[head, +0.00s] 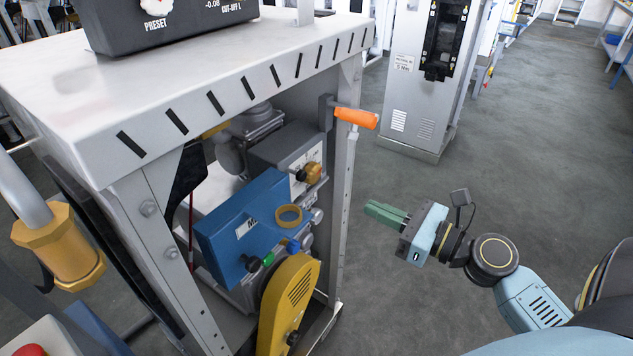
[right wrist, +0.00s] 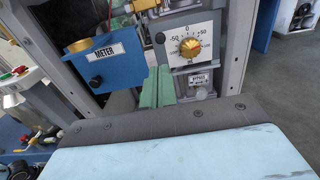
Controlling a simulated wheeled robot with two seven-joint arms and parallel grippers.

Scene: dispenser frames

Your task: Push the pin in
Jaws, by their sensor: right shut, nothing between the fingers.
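My right gripper (head: 369,209) has green fingers pressed together, empty. In the head view it is in open air to the right of the dispenser frame (head: 346,190), apart from it. Small round parts sit around the blue box (head: 245,225): a silver one (head: 317,215), a blue one (head: 293,246) and a green one (head: 268,259). I cannot tell which part is the pin. My left gripper is not in view.
An orange handle (head: 357,118) juts right from the frame post. A yellow belt cover (head: 288,305) stands low in the bay. A brass fitting (head: 60,247) is at the left. A grey cabinet (head: 415,90) stands behind. The floor (head: 410,310) at the right is clear.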

